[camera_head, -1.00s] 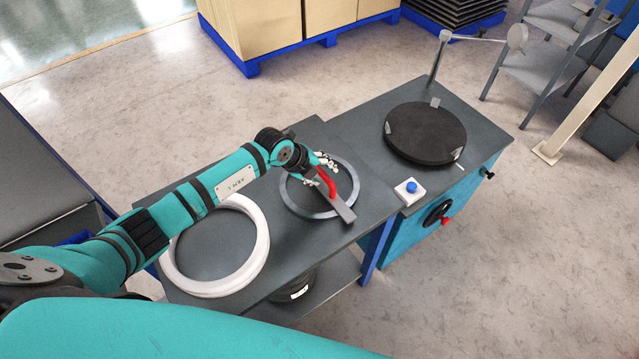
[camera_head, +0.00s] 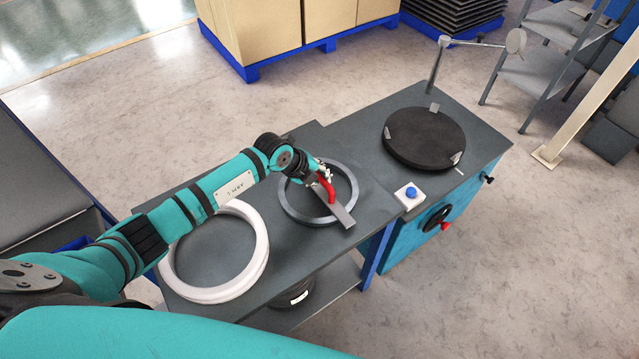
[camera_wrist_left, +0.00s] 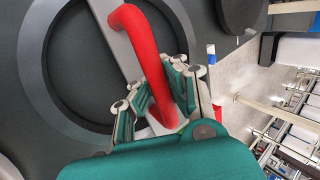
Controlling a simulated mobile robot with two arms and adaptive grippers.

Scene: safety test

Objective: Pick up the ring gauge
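The ring gauge (camera_head: 345,216) is a flat grey bar with a red curved handle. It lies across a dark grey ring (camera_head: 291,207) on the grey table. In the left wrist view the red handle (camera_wrist_left: 134,25) runs down between the fingers, and the ring (camera_wrist_left: 45,85) lies behind it. My left gripper (camera_head: 325,174) is at the handle from above. In the left wrist view its fingers (camera_wrist_left: 160,92) are on both sides of the handle and appear closed on it. Part of the bar is hidden by the gripper. My right gripper is not in view.
A white ring (camera_head: 262,245) lies on the table to the left, under my left arm. A black round plate (camera_head: 425,138) with metal clips and a blue-button box (camera_head: 410,196) are to the right. Boxes on a blue pallet (camera_head: 270,30) stand behind, across open floor.

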